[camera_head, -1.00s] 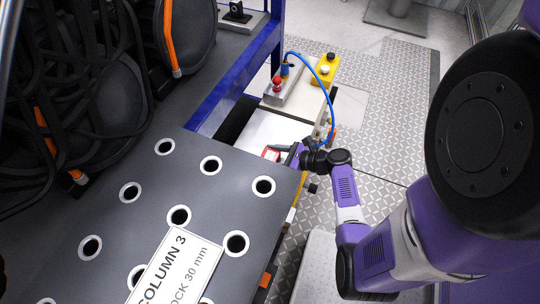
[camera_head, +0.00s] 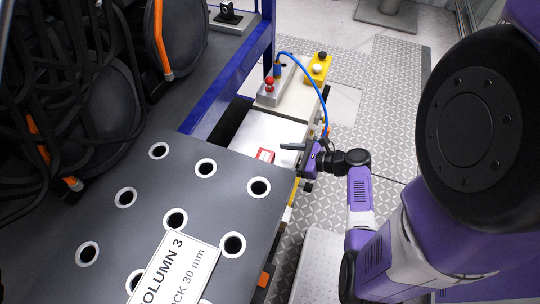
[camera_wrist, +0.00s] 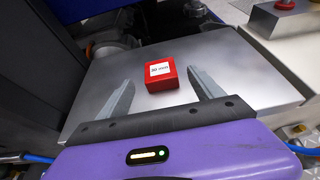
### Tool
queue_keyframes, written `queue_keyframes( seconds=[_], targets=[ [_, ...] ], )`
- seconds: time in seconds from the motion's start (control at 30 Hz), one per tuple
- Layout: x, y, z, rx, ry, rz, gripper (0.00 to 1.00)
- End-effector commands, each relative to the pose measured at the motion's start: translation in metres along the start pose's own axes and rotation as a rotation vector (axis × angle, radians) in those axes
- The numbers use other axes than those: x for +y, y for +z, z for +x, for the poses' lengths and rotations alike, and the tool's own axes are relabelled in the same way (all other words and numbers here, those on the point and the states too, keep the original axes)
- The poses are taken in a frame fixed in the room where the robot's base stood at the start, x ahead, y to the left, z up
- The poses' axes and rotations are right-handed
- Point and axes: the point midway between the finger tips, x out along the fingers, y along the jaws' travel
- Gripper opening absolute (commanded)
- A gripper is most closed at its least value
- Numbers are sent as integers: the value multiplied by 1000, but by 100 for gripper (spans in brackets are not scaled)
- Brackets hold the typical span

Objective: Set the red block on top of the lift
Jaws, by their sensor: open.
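The red block (camera_wrist: 162,75) has a white label on top. It sits on the bare silver top plate of the lift (camera_wrist: 240,75). In the head view the red block (camera_head: 265,155) is on the lift plate (camera_head: 262,128), near the dark panel's edge. My gripper (camera_wrist: 162,88) is open, with one finger on each side of the block's near end and gaps between the fingers and the block. In the head view my gripper (camera_head: 290,148) is at the right side of the plate, apart from the block.
A grey box with a red button (camera_head: 269,85) and a yellow control box (camera_head: 319,67) stand behind the lift. A blue cable (camera_head: 318,80) arches beside my gripper. The dark panel with ringed holes (camera_head: 150,195) lies in front. A blue frame (camera_head: 230,85) stands at left.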

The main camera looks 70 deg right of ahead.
Motion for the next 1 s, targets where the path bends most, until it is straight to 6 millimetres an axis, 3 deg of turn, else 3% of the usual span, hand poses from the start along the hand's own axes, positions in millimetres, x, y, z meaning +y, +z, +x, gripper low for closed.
queue_keyframes(
  seconds=[0.13,0.33,1.0],
  targets=[
    [0,0,-27,0,0,0,76],
    [0,0,-46,-1,2,0,76],
    [0,0,-50,0,1,1,76]
  ],
)
